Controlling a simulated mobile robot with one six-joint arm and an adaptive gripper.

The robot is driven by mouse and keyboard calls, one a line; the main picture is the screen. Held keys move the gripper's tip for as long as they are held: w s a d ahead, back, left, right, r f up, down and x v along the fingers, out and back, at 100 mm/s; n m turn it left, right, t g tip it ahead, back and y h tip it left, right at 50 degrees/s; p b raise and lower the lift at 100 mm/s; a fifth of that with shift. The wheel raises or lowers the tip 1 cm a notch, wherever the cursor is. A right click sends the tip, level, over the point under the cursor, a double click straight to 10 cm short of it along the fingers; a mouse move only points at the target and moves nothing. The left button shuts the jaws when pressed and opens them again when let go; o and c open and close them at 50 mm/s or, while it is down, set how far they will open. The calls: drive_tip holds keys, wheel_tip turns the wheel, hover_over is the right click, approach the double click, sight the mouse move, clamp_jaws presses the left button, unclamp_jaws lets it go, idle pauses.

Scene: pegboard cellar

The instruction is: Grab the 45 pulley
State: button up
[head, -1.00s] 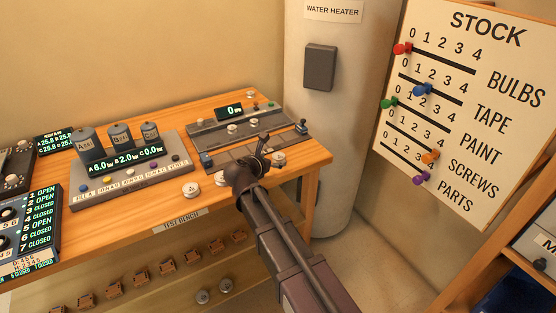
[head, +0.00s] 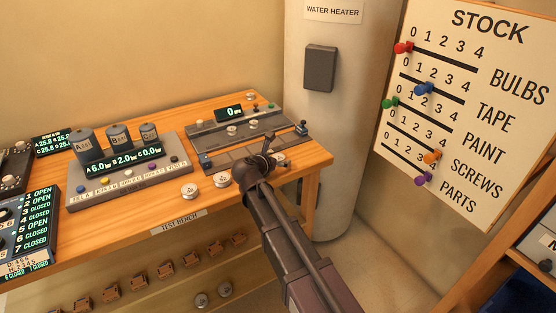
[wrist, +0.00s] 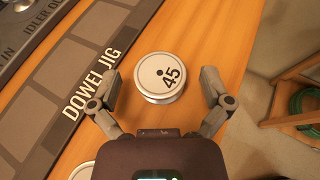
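The 45 pulley (wrist: 161,77) is a round, pale disc with a dark centre hole and "45" on its top. In the wrist view it lies flat on the wooden bench, beside the dowel jig. My gripper (wrist: 167,84) is open, one finger to the left and one to the right of the pulley, with gaps on both sides. In the head view my gripper (head: 268,144) is over the bench's right part, and the pulley (head: 280,159) shows partly behind it.
The grey dowel jig (wrist: 82,90) lies left of the pulley. Other pale discs (head: 189,191) sit near the bench's front edge. The bench's right edge is close by, with floor and a green coil (wrist: 309,112) beyond. A water heater (head: 335,140) stands behind.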

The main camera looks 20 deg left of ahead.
drive_tip(key=c, duration=1)
drive_tip(key=shift+r, duration=0.2)
wheel_tip(320, 180, up, 3)
drive_tip(key=p, duration=0.3)
drive_tip(key=s+r+p, duration=0.1)
drive_tip(key=s+p, duration=0.1)
drive_tip(key=s, duration=1.4)
drive_tip(key=shift+r, duration=0.3)
